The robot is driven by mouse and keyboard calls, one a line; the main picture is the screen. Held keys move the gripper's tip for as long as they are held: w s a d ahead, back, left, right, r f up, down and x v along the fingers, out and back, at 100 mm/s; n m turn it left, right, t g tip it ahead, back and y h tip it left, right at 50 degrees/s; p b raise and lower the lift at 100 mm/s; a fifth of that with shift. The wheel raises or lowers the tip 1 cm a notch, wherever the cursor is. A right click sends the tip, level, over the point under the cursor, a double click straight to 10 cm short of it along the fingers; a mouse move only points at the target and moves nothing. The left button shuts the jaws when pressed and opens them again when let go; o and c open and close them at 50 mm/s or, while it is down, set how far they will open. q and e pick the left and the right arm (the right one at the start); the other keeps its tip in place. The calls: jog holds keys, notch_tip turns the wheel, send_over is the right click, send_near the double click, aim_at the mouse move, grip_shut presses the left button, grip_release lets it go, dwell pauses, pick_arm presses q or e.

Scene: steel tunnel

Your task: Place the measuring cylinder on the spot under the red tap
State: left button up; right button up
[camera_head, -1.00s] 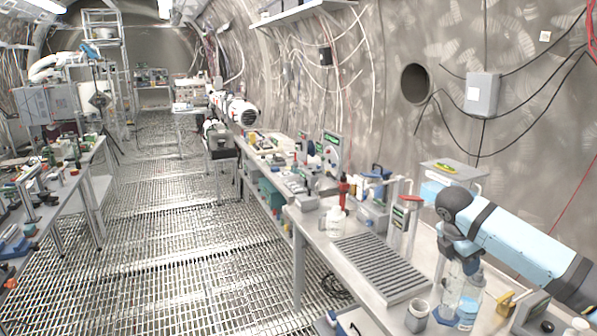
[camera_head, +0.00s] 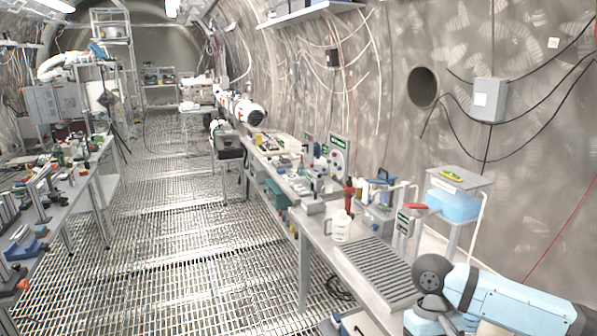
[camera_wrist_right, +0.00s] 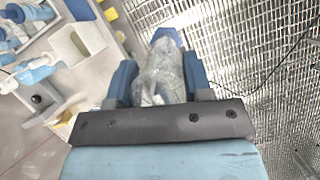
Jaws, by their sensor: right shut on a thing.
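In the right wrist view my right gripper (camera_wrist_right: 158,78) is shut on the clear measuring cylinder (camera_wrist_right: 160,65), its blue base pointing away from the camera. The table's edge and floor grating lie beyond it. In the head view my right arm comes in from the right, with its wrist at the bottom edge; the cylinder cannot be made out there. A red tap lever (camera_head: 412,207) tops a grey post with a green label, behind the ribbed grey tray (camera_head: 375,272). The spot under the tap cannot be clearly made out. My left gripper is out of view.
A white jug (camera_head: 341,227) stands left of the tray, near a red upright item (camera_head: 349,193). A blue-filled tank (camera_head: 453,198) stands behind, right of the tap. The tray looks bare. The wrist view shows white and blue items on the table at left.

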jog(key=shift+s+a+m+y, duration=0.3)
jog(key=shift+s+a+m, duration=0.25)
jog(key=shift+s+m, duration=0.2)
jog(key=shift+s+d+f, duration=0.1)
jog(key=shift+s+d, duration=0.05)
